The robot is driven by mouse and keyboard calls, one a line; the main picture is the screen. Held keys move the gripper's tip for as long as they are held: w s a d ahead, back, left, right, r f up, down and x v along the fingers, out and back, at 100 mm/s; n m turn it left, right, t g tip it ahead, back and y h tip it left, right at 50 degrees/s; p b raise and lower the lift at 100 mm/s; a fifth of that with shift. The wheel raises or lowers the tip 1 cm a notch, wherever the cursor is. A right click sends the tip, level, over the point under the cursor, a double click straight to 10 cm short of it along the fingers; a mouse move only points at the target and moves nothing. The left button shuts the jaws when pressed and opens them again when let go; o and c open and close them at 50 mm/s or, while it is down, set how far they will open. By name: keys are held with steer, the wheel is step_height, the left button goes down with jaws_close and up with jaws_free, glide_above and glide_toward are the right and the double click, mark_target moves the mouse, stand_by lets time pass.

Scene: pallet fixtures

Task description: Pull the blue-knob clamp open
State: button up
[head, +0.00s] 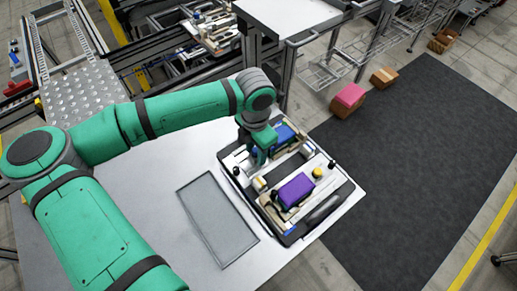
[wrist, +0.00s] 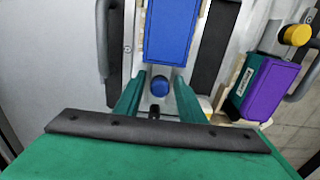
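The blue knob (wrist: 160,84) of the clamp shows in the wrist view, just below the end of a blue block (wrist: 172,30). My gripper (wrist: 160,97) is open, with one green finger on each side of the knob and a visible gap on both sides. I cannot tell how deep the knob sits between the fingers. In the head view my gripper (head: 262,152) points down over the far left part of the pallet fixture (head: 322,210). It hides the blue knob there. The blue block (head: 284,132) lies just beyond it.
A purple block (head: 296,190) and a yellow knob (head: 317,172) are on the near half of the fixture. Black posts (head: 331,164) stand up from it. A flat grey tray (head: 217,220) lies left of the fixture on the table (head: 170,190). Dark handles flank the fixture.

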steer(key=c, duration=0.8)
steer(key=shift+a, duration=0.1)
steer(key=shift+s+a, duration=0.7)
steer(key=shift+a, duration=0.2)
steer(key=shift+s+a, duration=0.1)
steer(key=o, duration=0.8)
steer(key=shift+r, duration=0.1)
step_height(320, 180, up, 8)
stand_by(0.4)
